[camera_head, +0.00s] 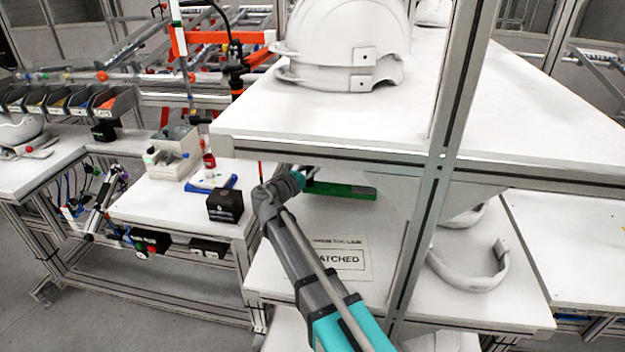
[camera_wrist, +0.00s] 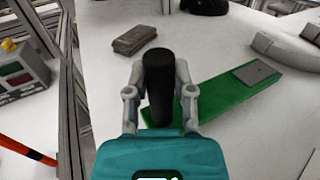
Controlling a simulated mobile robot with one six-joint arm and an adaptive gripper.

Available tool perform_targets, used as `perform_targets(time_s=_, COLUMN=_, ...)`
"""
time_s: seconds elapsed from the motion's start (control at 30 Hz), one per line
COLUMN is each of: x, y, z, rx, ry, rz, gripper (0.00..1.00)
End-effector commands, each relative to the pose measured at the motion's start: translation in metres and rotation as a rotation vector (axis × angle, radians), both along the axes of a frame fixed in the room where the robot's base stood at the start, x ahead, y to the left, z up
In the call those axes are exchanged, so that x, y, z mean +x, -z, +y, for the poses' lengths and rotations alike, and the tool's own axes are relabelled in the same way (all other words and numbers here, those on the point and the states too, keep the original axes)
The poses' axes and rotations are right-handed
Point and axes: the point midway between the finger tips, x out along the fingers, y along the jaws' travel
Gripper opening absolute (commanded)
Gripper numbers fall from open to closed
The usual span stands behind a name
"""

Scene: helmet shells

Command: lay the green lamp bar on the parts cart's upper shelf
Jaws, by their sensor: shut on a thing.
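The green lamp bar (camera_head: 338,189) is a long flat green piece, seen in the head view under the upper white board. In the wrist view the bar (camera_wrist: 235,92) runs up to the right, with a grey pad near its far end and a dark upright grip at its near end. My gripper (camera_wrist: 158,72) is shut on this dark grip; it also shows in the head view (camera_head: 302,178). The bar is over or on a white shelf (camera_head: 300,262); I cannot tell whether it touches. The upper white board (camera_head: 400,125) carries stacked white helmet shells.
A metal post (camera_head: 425,215) stands right of my arm. A printed label (camera_head: 342,258) and a white curved part (camera_head: 470,272) lie on the lower shelf. A grey block (camera_wrist: 135,38) is near the bar. A side bench holds a black box (camera_head: 225,206).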

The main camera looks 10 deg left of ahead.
Motion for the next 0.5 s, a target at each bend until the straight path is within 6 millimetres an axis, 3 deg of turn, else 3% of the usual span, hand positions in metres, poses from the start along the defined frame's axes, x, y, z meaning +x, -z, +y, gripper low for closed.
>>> perform_targets(time_s=0.2, x=0.009, y=0.014, z=-0.004, rx=-0.001, ry=0.001, rz=0.000, gripper=0.00)
perform_targets(time_s=0.5, x=0.007, y=0.037, z=-0.004, rx=-0.001, ry=0.001, rz=0.000, gripper=0.00)
